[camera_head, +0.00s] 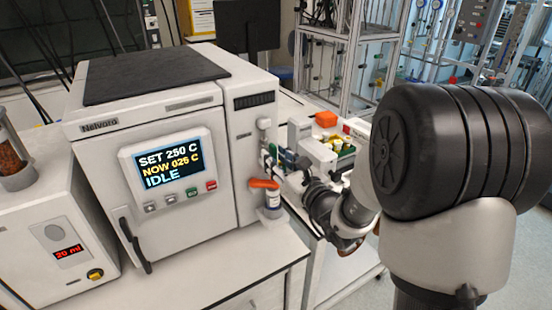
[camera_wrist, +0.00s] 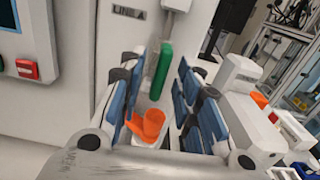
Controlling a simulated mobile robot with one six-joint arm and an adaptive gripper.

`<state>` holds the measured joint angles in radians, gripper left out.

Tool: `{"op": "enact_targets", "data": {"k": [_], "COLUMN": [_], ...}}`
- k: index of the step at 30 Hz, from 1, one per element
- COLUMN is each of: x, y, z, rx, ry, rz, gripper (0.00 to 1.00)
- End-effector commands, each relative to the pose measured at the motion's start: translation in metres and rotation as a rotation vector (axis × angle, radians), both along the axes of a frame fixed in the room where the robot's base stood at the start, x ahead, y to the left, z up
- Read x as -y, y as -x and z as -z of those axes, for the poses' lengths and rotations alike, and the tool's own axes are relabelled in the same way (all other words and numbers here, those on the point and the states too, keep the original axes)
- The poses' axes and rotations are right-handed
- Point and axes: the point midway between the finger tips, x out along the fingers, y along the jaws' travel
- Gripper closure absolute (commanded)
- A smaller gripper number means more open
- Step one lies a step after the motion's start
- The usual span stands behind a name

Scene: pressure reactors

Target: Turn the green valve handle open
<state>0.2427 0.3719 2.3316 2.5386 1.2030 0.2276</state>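The green valve handle (camera_wrist: 164,68) is an upright bar on the white reactor's side, near the label "LINE A" in the wrist view. My gripper (camera_wrist: 160,80) is open, with its blue-padded fingers on either side of the handle. A gap shows between the handle and each finger; how deep it sits between them is hard to tell. An orange part (camera_wrist: 148,127) shows below the handle between the fingers. In the head view my gripper (camera_head: 284,160) is at the reactor's right side, and the handle there is mostly hidden and too small to make out.
The white reactor (camera_head: 107,118) has a screen reading "IDLE" and stands on a white bench. The orange part (camera_head: 265,184) sits above a small bottle (camera_head: 272,203) there. Equipment with an orange block (camera_head: 326,119) stands just right of my gripper, leaving little room.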

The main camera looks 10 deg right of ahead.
Motion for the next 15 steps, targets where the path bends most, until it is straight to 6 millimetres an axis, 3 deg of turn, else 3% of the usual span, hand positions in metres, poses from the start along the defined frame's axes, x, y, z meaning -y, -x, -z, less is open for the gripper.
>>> {"op": "enact_targets", "data": {"k": [9, 15], "x": [0.018, 0.021], "y": [0.049, 0.065], "z": [0.0, 0.0], "rx": [-0.001, 0.0], "ry": [0.0, 0.001], "rz": [0.005, 0.001], "gripper": [0.69, 0.69]}}
